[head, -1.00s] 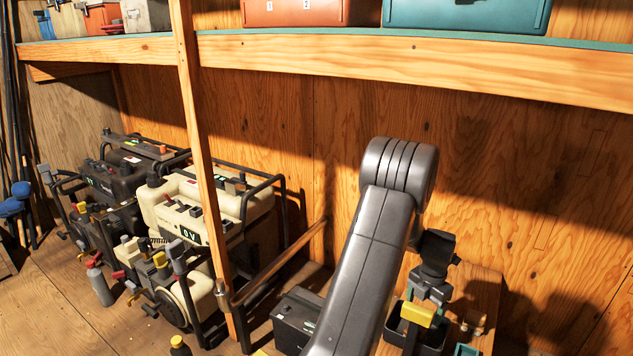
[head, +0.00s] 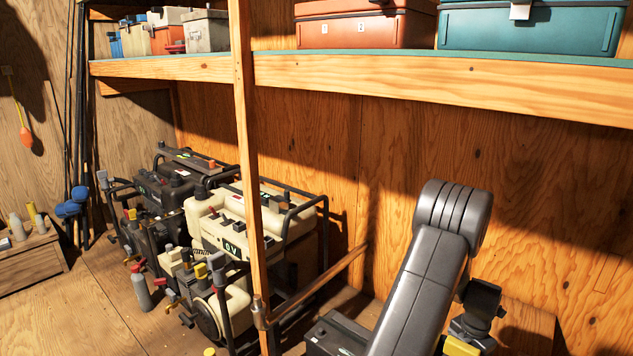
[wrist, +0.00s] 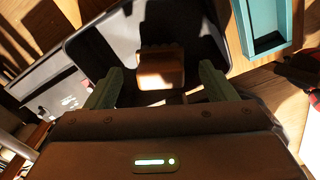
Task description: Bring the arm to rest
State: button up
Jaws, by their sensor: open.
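My gripper (wrist: 159,84) is open in the wrist view, its two green fingers spread wide. A brown block-like thing (wrist: 160,68) shows beyond the fingers, over a dark tray-like surface; I cannot tell its exact distance. No grip on it is visible. In the head view my grey arm rises at the lower right, bent at its top joint, with the dark wrist part hanging down at the right. The fingers are out of sight in the head view.
A wooden shelf (head: 420,78) with red (head: 365,30) and teal (head: 530,28) boxes runs above my arm. A wooden post (head: 247,180) and a cream generator (head: 225,225) stand left. A teal tray (wrist: 262,25) lies at the wrist view's top right. Open floor shows at lower left.

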jog(key=shift+f, duration=0.1)
notch_tip(320, 180, down, 3)
jog(key=shift+f+b, duration=0.15)
jog(key=shift+b, duration=0.6)
notch_tip(320, 180, up, 28)
jog(key=p, duration=1)
jog(key=w+a+f+m+p, duration=0.2)
jog(key=w+a+m+p, duration=0.2)
jog(key=a, duration=0.4)
jog(key=w+a+f+m+p, duration=0.2)
jog(key=w+a+m+p, duration=0.2)
jog(key=a, duration=0.5)
jog(key=shift+m+p, duration=1)
jog(key=shift+p, duration=0.45)
